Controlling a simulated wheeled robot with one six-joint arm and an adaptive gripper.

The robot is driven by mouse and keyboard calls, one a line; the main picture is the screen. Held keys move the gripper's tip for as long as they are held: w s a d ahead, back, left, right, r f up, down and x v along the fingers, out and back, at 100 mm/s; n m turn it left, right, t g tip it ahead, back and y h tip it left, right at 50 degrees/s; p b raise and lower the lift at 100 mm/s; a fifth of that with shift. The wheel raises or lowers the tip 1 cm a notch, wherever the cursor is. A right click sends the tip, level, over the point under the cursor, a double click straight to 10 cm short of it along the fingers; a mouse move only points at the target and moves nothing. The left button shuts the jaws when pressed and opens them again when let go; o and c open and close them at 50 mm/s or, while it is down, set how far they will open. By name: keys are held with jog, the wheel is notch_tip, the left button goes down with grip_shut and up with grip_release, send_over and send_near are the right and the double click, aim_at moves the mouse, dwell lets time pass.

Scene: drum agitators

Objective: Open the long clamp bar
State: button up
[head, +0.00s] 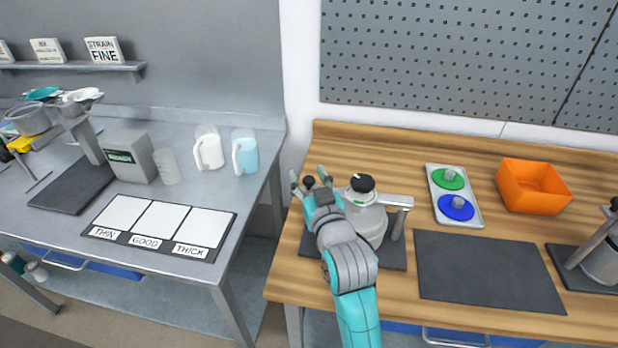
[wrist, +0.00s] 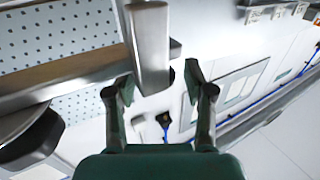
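A grey metal bar (head: 392,200) reaches over a white pot (head: 366,222) with a black cap (head: 362,183) on top, and I take it as the long clamp bar. A bar (wrist: 60,83) also crosses the left of the wrist view to a broad upright metal piece (wrist: 150,50). My gripper (head: 310,181) is at the pot's left, beside a small black knob (head: 308,183). In the wrist view my gripper (wrist: 160,82) is open, with the metal piece's lower end between its fingers, closer to the left one. I cannot tell whether they touch. My arm hides part of the pot.
A tray with green and blue discs (head: 463,222), an orange bin (head: 533,188) and a dark mat (head: 487,271) are to the right. Another stand (head: 597,260) is at the right edge. A gap separates the wooden bench from the grey table (head: 250,187), with jugs and labelled panels.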

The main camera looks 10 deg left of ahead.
grip_shut()
jog(key=shift+w+d+f+m+t+h, duration=0.15)
jog(key=shift+w+m+t+h, duration=0.25)
jog(key=shift+w+m+h, duration=0.65)
jog(key=shift+w+n, duration=0.25)
jog(key=shift+w, duration=0.05)
jog(key=shift+o, duration=0.8)
grip_release()
jog(key=shift+s, duration=0.1)
jog(key=v, duration=1.1)
jog(key=shift+s, duration=0.35)
jog(key=shift+d, duration=0.1)
